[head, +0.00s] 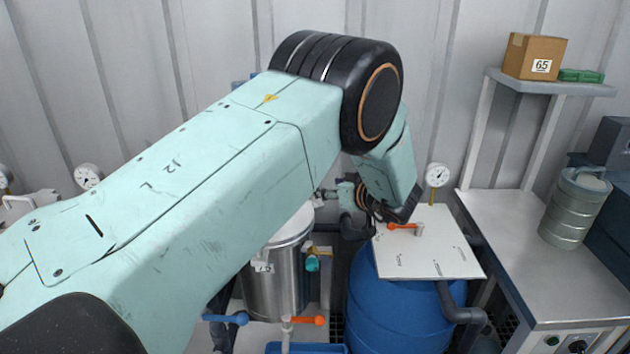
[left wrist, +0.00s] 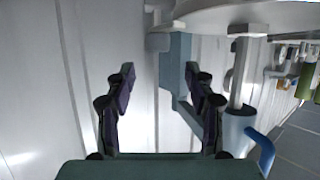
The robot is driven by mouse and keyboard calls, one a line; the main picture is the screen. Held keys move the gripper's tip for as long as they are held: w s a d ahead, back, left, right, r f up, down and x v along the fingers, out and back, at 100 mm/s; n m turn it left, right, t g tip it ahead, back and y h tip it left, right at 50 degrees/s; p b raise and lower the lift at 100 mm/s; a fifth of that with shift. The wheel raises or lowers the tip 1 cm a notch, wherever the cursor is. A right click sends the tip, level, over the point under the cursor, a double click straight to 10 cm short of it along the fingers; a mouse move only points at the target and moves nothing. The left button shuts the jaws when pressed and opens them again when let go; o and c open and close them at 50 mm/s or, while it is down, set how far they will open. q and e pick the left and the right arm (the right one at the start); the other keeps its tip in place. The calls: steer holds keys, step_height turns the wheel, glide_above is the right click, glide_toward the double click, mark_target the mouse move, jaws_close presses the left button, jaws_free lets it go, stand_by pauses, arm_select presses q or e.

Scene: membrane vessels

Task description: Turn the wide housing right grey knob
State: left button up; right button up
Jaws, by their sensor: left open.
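My left arm crosses the head view from the lower left, and its wrist bends down near the middle. My left gripper (head: 340,197) is small and partly hidden beyond the wrist, above the steel vessel (head: 278,275) and the blue tank (head: 385,310). In the left wrist view its two dark fingers (left wrist: 160,80) stand apart, with nothing between them. I cannot make out which part is the wide housing, nor its right grey knob. Dark round controls (head: 577,346) sit on the bench front at the lower right; I cannot tell whether they belong to it. My right gripper is not in view.
A white plate (head: 430,252) with an orange-handled valve (head: 404,226) lies on the blue tank. A gauge (head: 437,175) stands behind it. A steel bench (head: 525,262) bears a metal canister (head: 573,210). A shelf (head: 555,88) holds a cardboard box (head: 534,56).

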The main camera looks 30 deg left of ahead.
mark_target(316, 184)
arm_select(q)
steer(key=x, duration=0.7)
steer(key=shift+s+f, duration=0.1)
steer(key=shift+s, duration=0.1)
steer(key=shift+w+f, duration=0.1)
steer(key=shift+w, duration=0.15)
steer(key=shift+w+d+f, duration=0.1)
steer(key=shift+w, duration=0.25)
steer(key=shift+s+a, duration=0.2)
steer(key=shift+a, duration=0.35)
steer(key=shift+c, duration=0.8)
steer(key=shift+w+d, duration=0.15)
steer(key=shift+d, duration=0.25)
steer(key=c, duration=0.5)
steer(key=shift+a, duration=0.25)
steer(key=c, duration=0.4)
steer(key=shift+d, duration=0.1)
jaws_close()
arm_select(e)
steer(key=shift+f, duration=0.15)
